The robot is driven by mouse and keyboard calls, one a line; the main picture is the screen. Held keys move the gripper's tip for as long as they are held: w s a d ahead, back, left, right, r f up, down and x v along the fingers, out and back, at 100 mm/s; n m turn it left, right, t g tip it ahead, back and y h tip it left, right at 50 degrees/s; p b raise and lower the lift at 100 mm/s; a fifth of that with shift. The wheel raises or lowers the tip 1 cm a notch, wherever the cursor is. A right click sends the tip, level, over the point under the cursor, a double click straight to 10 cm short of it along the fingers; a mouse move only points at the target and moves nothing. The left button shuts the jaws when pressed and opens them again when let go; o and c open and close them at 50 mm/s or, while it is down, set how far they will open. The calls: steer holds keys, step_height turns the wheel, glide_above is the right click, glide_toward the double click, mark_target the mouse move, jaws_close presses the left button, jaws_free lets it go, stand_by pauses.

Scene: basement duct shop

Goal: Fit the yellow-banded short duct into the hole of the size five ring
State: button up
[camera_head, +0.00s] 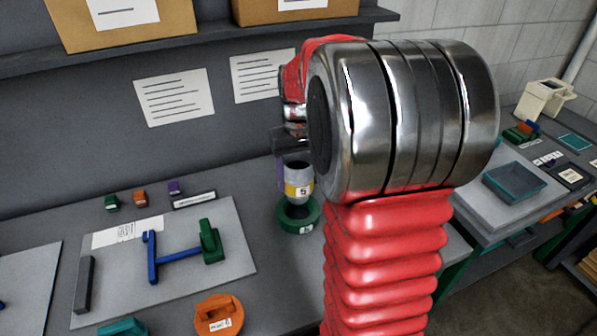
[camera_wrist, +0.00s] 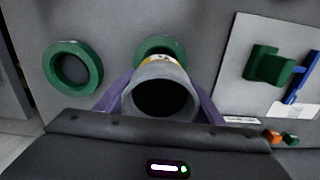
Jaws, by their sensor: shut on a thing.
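The short duct (camera_head: 299,176) is a pale grey tube with a yellow band and a label that seems to read 5. My gripper (camera_wrist: 160,92) has its purple fingers shut on the duct's sides, and the duct is about upright. In the wrist view I look down into the duct's open end (camera_wrist: 160,82). A green ring (camera_head: 298,226) lies on the bench directly below the duct. It also shows partly behind the duct in the wrist view (camera_wrist: 153,43). Its label is too small to read. I cannot tell whether the duct's lower end enters its hole.
A second green ring (camera_wrist: 53,72) lies apart, left in the wrist view. A grey board (camera_head: 230,262) holds a green block (camera_head: 211,243) and a blue part (camera_head: 152,260). An orange piece (camera_head: 217,316) sits in front. A teal tray (camera_head: 512,184) stands right.

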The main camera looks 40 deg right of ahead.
mark_target(298, 187)
steer(key=shift+f, duration=1.8)
steer(key=shift+f, duration=2.1)
steer(key=o, duration=1.3)
steer(key=shift+r, duration=0.1)
step_height(298, 187, up, 14)
steer(key=shift+f, duration=0.2)
